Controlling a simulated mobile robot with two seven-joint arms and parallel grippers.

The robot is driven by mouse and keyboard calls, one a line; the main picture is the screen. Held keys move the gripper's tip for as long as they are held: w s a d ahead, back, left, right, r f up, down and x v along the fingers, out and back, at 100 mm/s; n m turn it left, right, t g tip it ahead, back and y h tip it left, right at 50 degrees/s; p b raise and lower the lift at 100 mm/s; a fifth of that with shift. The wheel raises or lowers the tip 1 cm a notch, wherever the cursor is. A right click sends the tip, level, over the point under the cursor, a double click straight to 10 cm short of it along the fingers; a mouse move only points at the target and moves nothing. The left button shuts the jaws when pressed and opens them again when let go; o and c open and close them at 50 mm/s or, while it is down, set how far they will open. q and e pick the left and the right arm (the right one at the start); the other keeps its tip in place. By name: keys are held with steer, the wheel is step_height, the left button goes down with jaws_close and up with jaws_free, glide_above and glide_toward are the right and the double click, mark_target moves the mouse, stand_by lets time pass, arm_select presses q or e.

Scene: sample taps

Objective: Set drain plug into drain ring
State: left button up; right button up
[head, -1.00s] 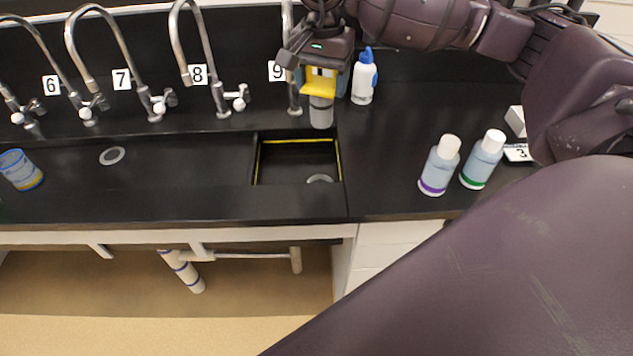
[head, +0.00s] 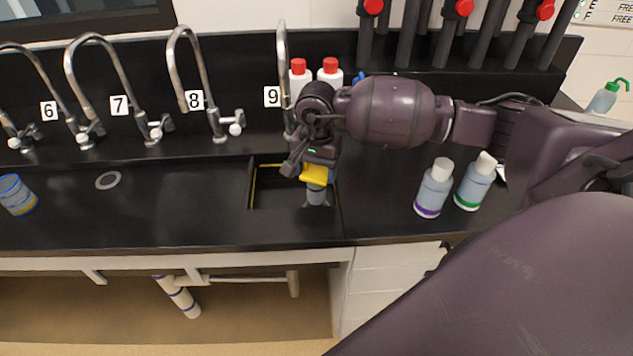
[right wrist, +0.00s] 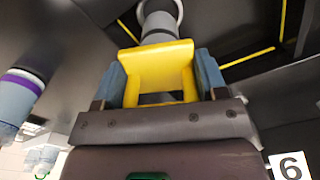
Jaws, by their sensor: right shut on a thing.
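The drain plug is a grey cylinder (head: 317,195) with a yellow grip (head: 315,174). My right gripper (head: 314,170) is shut on the yellow grip and holds the plug, grey end down, in the right part of the small sink (head: 275,195). In the right wrist view the yellow grip (right wrist: 155,72) sits between the two blue-grey fingers, with the grey body (right wrist: 159,28) beyond it. A pale drain ring (right wrist: 179,8) shows partly around the plug's far end. I cannot tell whether plug and ring touch. My left gripper is not in view.
Tap 9 (head: 282,60) stands close behind my right gripper. Two bottles (head: 433,190) (head: 474,183) stand on the bench to the right, and red-capped bottles (head: 299,78) stand behind. The black bench left of the sink is mostly clear.

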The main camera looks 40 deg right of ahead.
mark_target(316, 172)
step_height(316, 172, down, 3)
steer(key=shift+f, duration=0.55)
steer(key=shift+f+b, duration=0.3)
steer(key=shift+f, duration=0.05)
steer(key=o, duration=1.4)
steer(key=shift+o, duration=0.5)
